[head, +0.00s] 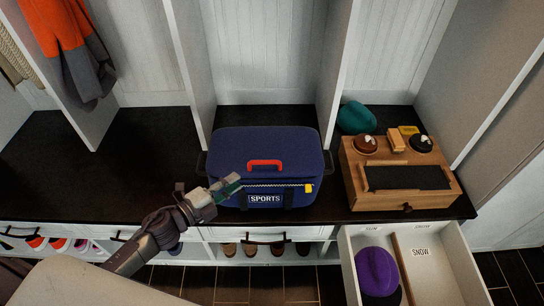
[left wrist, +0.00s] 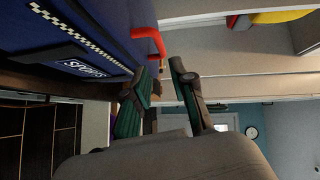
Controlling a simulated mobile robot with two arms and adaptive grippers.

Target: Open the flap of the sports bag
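The sports bag (head: 265,147) is a dark blue box-shaped bag on the black bench. Its top flap lies closed, with a red handle (head: 264,163) near the front edge. A checkered strip, a yellow tab (head: 309,188) and a "SPORTS" label (head: 265,199) are on its front. My left gripper (head: 234,183) is at the bag's front left, near the flap edge and left of the handle. In the left wrist view its fingers (left wrist: 158,72) are apart with nothing between them, and the red handle (left wrist: 150,42) shows just beyond. My right gripper is not in view.
A wooden box (head: 400,179) with brushes and tins stands to the right. Below it an open drawer (head: 424,238) holds a purple hat (head: 378,272). Upright dividers flank the bag. The bench (head: 100,165) to the left is clear.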

